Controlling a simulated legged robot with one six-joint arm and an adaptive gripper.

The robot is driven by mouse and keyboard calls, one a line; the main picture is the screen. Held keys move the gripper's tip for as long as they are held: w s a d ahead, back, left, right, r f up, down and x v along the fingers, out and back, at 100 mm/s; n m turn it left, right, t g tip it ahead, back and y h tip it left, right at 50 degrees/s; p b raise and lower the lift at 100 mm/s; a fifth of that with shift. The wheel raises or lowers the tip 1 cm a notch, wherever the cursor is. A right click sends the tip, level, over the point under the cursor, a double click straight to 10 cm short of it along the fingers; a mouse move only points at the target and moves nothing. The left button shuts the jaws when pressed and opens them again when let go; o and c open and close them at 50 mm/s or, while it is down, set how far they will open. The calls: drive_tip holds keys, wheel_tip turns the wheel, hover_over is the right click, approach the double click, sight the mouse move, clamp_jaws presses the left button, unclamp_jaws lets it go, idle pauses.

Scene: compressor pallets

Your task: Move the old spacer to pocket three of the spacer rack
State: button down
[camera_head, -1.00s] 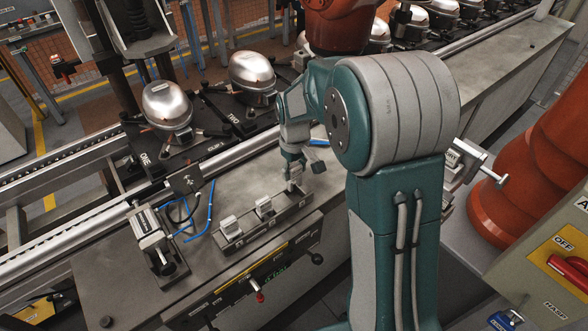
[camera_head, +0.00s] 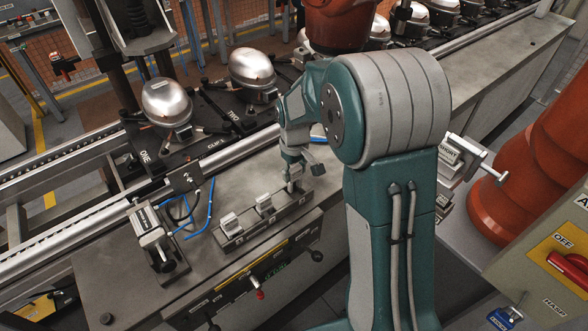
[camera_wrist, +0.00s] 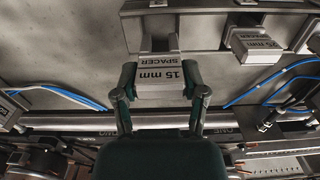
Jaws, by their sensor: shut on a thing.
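My gripper (camera_head: 291,184) is over the right end of the spacer rack (camera_head: 268,226) in the head view. In the wrist view my gripper (camera_wrist: 160,88) is shut on a grey spacer (camera_wrist: 160,77) marked "15 mm SPACER", with one finger on each side. The rack also shows along the top of the wrist view. The held spacer lies in line with the end pocket (camera_wrist: 158,42) and overlaps its edge; I cannot tell if it touches the pocket floor. Two other pale spacers stand in the rack's left pocket (camera_head: 229,222) and middle pocket (camera_head: 264,205).
A clamp fixture (camera_head: 152,243) stands left of the rack, with blue hoses (camera_head: 201,222) beside it. A metal rail (camera_head: 95,218) and silver compressors (camera_head: 167,104) lie behind. Bare bench (camera_head: 105,285) shows at the front left.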

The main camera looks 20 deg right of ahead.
drive_tip(key=shift+f, duration=1.95)
drive_tip(key=shift+c, duration=0.3)
unclamp_jaws()
wheel_tip(320, 180, up, 12)
drive_tip(key=shift+f, duration=0.1)
idle(0.5)
